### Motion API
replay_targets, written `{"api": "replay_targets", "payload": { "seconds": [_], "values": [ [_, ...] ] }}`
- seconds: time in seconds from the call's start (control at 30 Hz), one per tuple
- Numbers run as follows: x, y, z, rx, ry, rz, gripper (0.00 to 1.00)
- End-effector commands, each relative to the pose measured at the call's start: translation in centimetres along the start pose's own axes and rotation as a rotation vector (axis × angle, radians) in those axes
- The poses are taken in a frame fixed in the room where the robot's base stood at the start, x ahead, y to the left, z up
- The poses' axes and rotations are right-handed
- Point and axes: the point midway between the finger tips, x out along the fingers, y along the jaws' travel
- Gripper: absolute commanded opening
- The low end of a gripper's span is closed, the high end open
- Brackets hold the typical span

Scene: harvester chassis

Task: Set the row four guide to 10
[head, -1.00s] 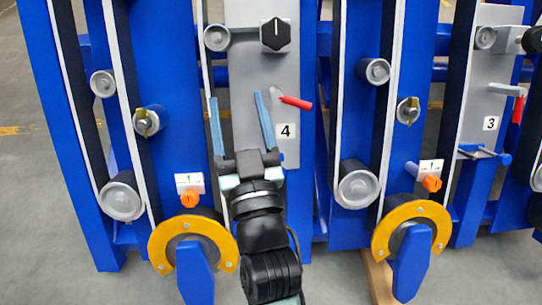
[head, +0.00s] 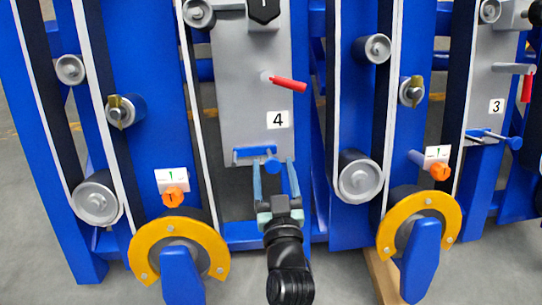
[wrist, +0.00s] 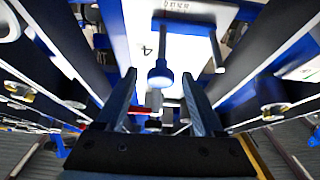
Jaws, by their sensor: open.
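The row four panel (head: 236,100) is a grey plate marked with a white "4" label (head: 278,120). A blue bar with a round blue knob (head: 271,165) sits at its lower edge. The knob also shows in the wrist view (wrist: 160,74), sticking out towards me. My gripper (head: 274,166) is open and empty below the panel, fingers pointing up. In both views the knob appears between the fingertips, apart from both; the depth is hard to tell. A red-handled lever (head: 288,83) points right above the label. A black knob (head: 264,10) is cut off at the top.
Orange knobs under small white dials stand left (head: 174,195) and right (head: 439,171) of the panel. Yellow half-rings (head: 150,245) and (head: 450,210) lie below them. Blue uprights with belts and rollers flank my gripper. The row three panel (head: 497,60) is at right.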

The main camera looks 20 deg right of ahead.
Motion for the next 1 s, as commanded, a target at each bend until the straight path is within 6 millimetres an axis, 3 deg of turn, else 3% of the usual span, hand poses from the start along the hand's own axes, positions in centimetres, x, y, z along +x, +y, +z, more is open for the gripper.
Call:
{"api": "replay_targets", "payload": {
  "seconds": [0.1, 0.3, 0.7, 1.0],
  "values": [
    [2.0, 0.0, 0.0, 0.000, 0.001, 0.000, 0.70],
    [3.9, 0.0, 0.0, 0.000, 0.000, -0.001, 0.70],
    [4.5, -0.1, 0.0, 0.001, -0.001, -0.001, 0.70],
    [4.5, -0.1, 0.0, 0.001, -0.001, -0.001, 0.16]
  ]
}}
